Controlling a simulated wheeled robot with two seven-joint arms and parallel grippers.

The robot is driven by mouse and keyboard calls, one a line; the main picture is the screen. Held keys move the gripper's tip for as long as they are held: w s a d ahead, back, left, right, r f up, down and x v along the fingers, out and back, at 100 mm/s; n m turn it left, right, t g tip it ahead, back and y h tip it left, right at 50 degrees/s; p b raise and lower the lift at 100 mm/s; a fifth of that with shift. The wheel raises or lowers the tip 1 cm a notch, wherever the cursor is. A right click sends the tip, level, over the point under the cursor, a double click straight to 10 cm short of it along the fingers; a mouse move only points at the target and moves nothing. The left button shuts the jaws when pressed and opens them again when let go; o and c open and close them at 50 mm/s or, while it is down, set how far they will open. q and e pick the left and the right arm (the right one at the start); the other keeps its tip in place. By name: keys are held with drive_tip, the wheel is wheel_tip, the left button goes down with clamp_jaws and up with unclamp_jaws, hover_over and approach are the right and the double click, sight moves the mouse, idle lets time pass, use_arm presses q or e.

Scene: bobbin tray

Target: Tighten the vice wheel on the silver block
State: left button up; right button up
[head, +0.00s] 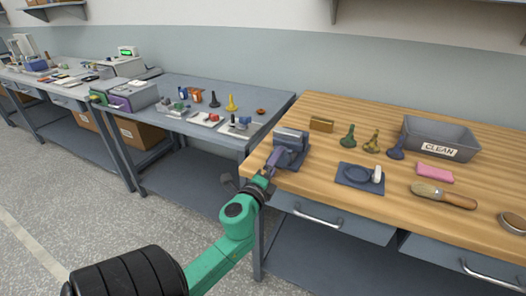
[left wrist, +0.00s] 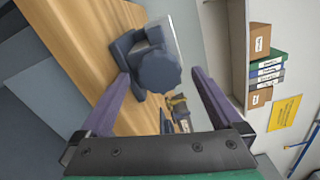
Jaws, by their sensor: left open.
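The dark blue-grey vice (head: 287,157) stands at the front left corner of the wooden bench, with the silver block (head: 291,134) at its top. In the left wrist view the vice wheel (left wrist: 158,73) is a dark, lobed knob facing the camera, with the vice body (left wrist: 124,47) behind it. My left gripper (head: 269,168) is close in front of the vice. Its two purple fingers (left wrist: 160,75) are open, one on each side of the wheel, with visible gaps. The wheel is mostly hidden by the gripper in the head view. My right gripper is not in view.
The wooden bench (head: 304,182) also holds a brass-coloured block (head: 321,124), several bobbin-like pieces, a blue mat (head: 345,181), a grey CLEAN bin (head: 410,138), a pink block (head: 434,173) and a brush (head: 444,195). A grey table (head: 174,88) with small parts stands to the left.

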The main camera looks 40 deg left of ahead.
use_arm(q)
drive_tip(key=b+v, duration=0.4)
drive_tip(key=v, duration=0.8)
drive_tip(key=shift+s, duration=0.25)
drive_tip(key=s+d+f+n+g+h+p, duration=0.2)
drive_tip(key=f+n+g, duration=0.2)
drive_tip(key=f, duration=1.5)
drive_tip(key=s+d+f+n+g+h+p, duration=0.1)
drive_tip(key=d+f+n+g+h, duration=0.25)
drive_tip(key=f, duration=1.45)
drive_tip(key=s+d+f+n+g+p, duration=0.2)
drive_tip(key=s+f+n+g, duration=0.5)
drive_tip(key=s+f, duration=1)
drive_tip(key=s+g, duration=0.1)
drive_tip(key=s, duration=0.3)
drive_tip(key=shift+s+d+f, duration=0.3)
drive_tip(key=shift+f, duration=0.1)
